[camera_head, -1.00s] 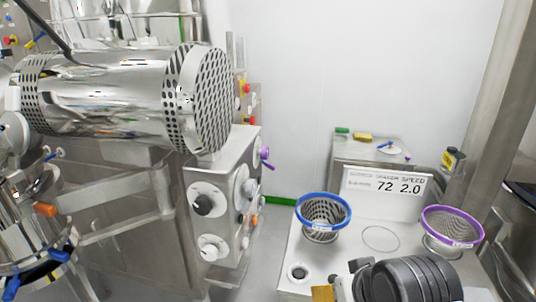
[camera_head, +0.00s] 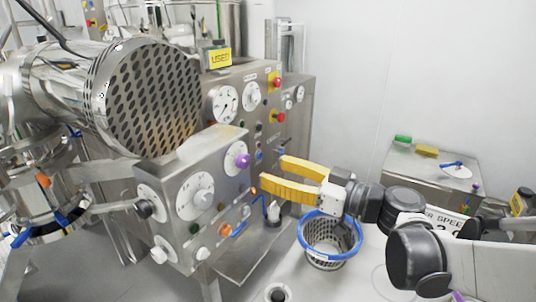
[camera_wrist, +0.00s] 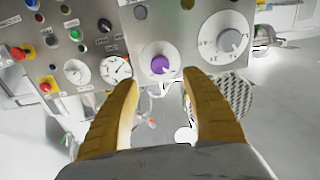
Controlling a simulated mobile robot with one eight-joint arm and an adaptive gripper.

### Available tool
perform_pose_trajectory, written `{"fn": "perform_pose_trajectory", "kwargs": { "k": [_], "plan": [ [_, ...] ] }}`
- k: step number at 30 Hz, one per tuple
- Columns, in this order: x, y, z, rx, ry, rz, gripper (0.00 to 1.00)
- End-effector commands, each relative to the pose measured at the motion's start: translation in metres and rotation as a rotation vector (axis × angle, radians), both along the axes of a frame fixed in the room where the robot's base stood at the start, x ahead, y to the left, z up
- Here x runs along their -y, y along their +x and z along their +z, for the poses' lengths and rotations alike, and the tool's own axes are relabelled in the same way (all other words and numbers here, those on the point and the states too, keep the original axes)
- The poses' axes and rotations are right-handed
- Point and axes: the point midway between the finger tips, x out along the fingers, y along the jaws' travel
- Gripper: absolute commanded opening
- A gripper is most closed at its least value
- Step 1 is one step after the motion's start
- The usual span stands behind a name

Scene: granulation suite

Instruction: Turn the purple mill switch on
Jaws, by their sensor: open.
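The purple mill switch (camera_head: 242,160) is a round purple knob on a white dial, on the upper right of the steel control panel in the head view. In the wrist view the purple knob (camera_wrist: 160,65) lies ahead, between and beyond the fingertips. My gripper (camera_head: 272,180) has yellow fingers and is open and empty, pointing left toward the panel. In the wrist view my gripper (camera_wrist: 182,92) spreads to both sides below the knob. The fingers appear apart from the knob.
A larger white dial (camera_head: 194,196) sits beside the purple knob on the same panel. A rear panel (camera_head: 262,100) carries gauges and red buttons. A blue-rimmed basket (camera_head: 329,245) stands below my gripper. A steel box (camera_head: 420,172) stands at the right.

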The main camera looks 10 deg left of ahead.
Motion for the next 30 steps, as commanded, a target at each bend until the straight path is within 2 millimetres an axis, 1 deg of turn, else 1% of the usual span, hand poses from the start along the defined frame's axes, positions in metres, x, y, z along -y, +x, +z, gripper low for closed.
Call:
{"fn": "perform_pose_trajectory", "kwargs": {
  "k": [1, 6, 9, 12, 15, 18, 25, 26, 27, 29, 30],
  "plan": [
    [-0.01, 0.003, -0.002, 0.0, -0.001, 0.004, 0.56],
    [-0.042, 0.016, -0.002, -0.002, -0.001, 0.004, 0.56],
    [-0.059, 0.023, -0.002, -0.003, -0.001, 0.003, 0.56],
    [-0.072, 0.029, -0.002, -0.003, -0.001, 0.002, 0.56],
    [-0.08, 0.033, -0.001, -0.003, -0.001, 0.0, 0.56],
    [-0.084, 0.035, -0.001, -0.003, -0.002, 0.0, 0.56],
    [-0.084, 0.035, 0.0, -0.003, -0.002, -0.001, 0.56],
    [-0.084, 0.035, 0.0, -0.003, -0.002, -0.001, 0.54],
    [-0.084, 0.035, 0.0, -0.003, -0.002, -0.001, 0.42],
    [-0.084, 0.035, 0.0, -0.003, -0.002, -0.001, 0.23],
    [-0.084, 0.035, 0.0, -0.003, -0.002, -0.001, 0.11]
  ]
}}
